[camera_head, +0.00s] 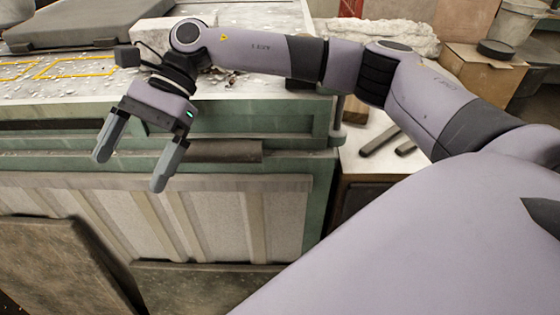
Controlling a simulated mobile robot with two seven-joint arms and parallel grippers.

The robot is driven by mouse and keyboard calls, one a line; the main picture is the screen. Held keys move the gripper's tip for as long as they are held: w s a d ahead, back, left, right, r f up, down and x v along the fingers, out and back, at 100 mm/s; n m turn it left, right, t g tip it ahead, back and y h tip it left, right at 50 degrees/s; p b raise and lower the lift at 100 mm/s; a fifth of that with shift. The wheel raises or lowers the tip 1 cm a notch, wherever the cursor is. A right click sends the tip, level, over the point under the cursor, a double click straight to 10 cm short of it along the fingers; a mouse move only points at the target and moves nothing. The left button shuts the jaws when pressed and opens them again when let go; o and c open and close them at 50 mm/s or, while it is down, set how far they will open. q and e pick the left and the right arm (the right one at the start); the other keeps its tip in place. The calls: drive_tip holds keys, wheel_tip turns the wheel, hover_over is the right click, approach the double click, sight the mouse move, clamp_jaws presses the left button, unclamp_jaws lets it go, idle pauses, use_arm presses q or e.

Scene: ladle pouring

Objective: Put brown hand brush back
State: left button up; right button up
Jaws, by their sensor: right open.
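My right gripper (131,170) is open and empty. Its two grey fingers point down and are well apart, in front of the green bench's edge. I cannot clearly make out a brown hand brush. A dark brown flat piece (225,151) lies along the bench's front ledge, right of my right gripper; I cannot tell whether it is the brush. A small brown block (355,112) shows partly behind my right arm. My left gripper is not in view.
The speckled white bench top (60,88) has yellow outlines and a grey slab (90,20) at the back. Two dark bars (380,140) lie on a lower side table. A cardboard box (480,80) stands at the right. A brown board (55,265) leans at lower left.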

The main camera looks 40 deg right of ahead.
drive_tip(key=s+a+f+m+t+y, duration=0.2)
drive_tip(key=s+a+m+t+y, duration=0.1)
drive_tip(key=a+m+y, duration=0.9)
drive_tip(key=d+f+m+t+h, duration=0.7)
drive_tip(key=f+m+t, duration=0.15)
drive_tip(key=m, duration=0.95)
drive_tip(key=d+f+m+t+h, duration=0.65)
drive_tip(key=f+m+t, duration=0.2)
drive_tip(key=m, duration=0.85)
drive_tip(key=s+d+f+m+g+h, duration=0.5)
drive_tip(key=s+d+f+m+h, duration=0.1)
drive_tip(key=s+d+f+m, duration=0.5)
wheel_tip(320, 180, down, 5)
drive_tip(key=s, duration=0.2)
drive_tip(key=shift+s+d+r+g+h, duration=0.2)
drive_tip(key=shift+s+d+g+h, duration=0.15)
drive_tip(key=shift+s+d+g, duration=0.05)
